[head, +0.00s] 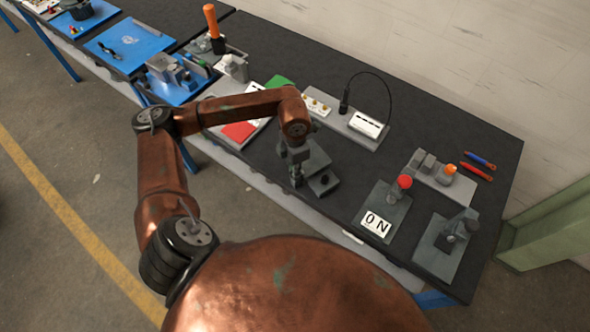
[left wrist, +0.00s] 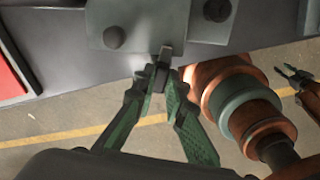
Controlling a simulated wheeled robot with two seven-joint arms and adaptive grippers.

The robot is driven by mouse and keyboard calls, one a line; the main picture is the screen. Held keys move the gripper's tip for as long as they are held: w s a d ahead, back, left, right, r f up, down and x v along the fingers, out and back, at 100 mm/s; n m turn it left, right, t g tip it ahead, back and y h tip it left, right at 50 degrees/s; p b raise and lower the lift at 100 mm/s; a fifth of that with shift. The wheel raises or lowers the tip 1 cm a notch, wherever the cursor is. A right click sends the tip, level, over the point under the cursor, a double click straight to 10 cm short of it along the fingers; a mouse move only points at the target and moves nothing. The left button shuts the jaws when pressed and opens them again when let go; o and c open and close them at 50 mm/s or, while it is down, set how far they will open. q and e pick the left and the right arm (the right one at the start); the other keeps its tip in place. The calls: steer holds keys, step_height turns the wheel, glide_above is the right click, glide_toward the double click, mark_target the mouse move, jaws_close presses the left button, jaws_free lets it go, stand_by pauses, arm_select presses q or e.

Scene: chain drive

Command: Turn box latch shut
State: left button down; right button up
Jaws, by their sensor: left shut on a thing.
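The box latch (left wrist: 164,54) is a small grey lever at the front edge of a grey block (left wrist: 205,24) in the left wrist view. My left gripper (left wrist: 161,68) is shut on this lever, its two green fingers meeting at the lever's end. In the head view my left gripper (head: 296,180) points down at the front of the grey box (head: 318,158), near the table's front edge. The arm and gripper hide part of the box and the latch there. My right gripper (left wrist: 295,76) shows small at the right of the left wrist view, its fingers apart, away from the box.
A red-and-white panel (head: 238,131) lies left of the box. A board with a black cable (head: 366,124) is behind it. To the right are a red-knobbed ON switch (head: 404,182) and a grey fixture (head: 455,237). Some bare dark table lies between.

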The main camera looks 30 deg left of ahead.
arm_select(q)
steer(key=shift+n, duration=0.8)
steer(key=shift+r, duration=0.1)
steer(key=c, duration=2)
jaws_free()
steer(key=shift+o, duration=0.2)
step_height(320, 180, up, 12)
